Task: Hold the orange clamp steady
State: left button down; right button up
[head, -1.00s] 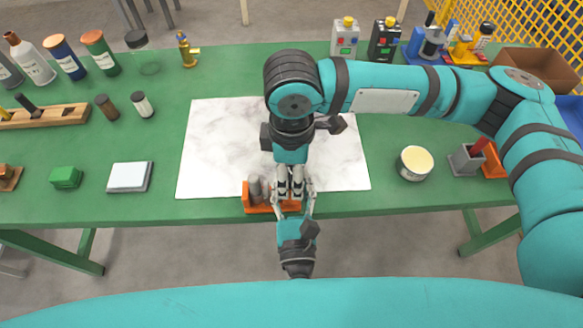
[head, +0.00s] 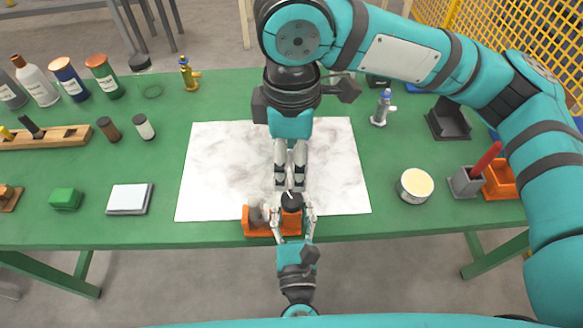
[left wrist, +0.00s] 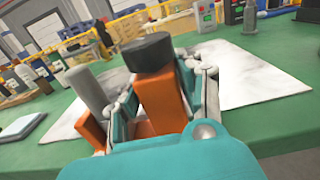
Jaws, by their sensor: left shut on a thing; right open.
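The orange clamp (head: 258,226) sits at the table's front edge, by the front of a white marbled sheet (head: 220,170). Its upright orange block with a black top (head: 291,203) stands at its right end, and a grey cylinder stands beside it. My left gripper (head: 294,226) reaches in from the front with a finger on each side of the block and is shut on it. In the left wrist view the orange block (left wrist: 157,100) stands between the fingers. My right gripper (head: 289,184) is open and empty, pointing down just behind the block in the picture.
A small notepad (head: 128,198) and a green block (head: 66,199) lie to the left. A round tin (head: 414,186) and a grey holder (head: 465,182) with a red-handled tool stand to the right. Bottles line the back left. Most of the sheet is bare.

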aim_at(292, 198)
jog(key=shift+r, duration=0.15)
notch_tip(292, 198, down, 12)
jog(key=n, duration=0.9)
jog(key=shift+d, duration=0.1)
dwell(0.4)
jog(key=c, duration=1.2)
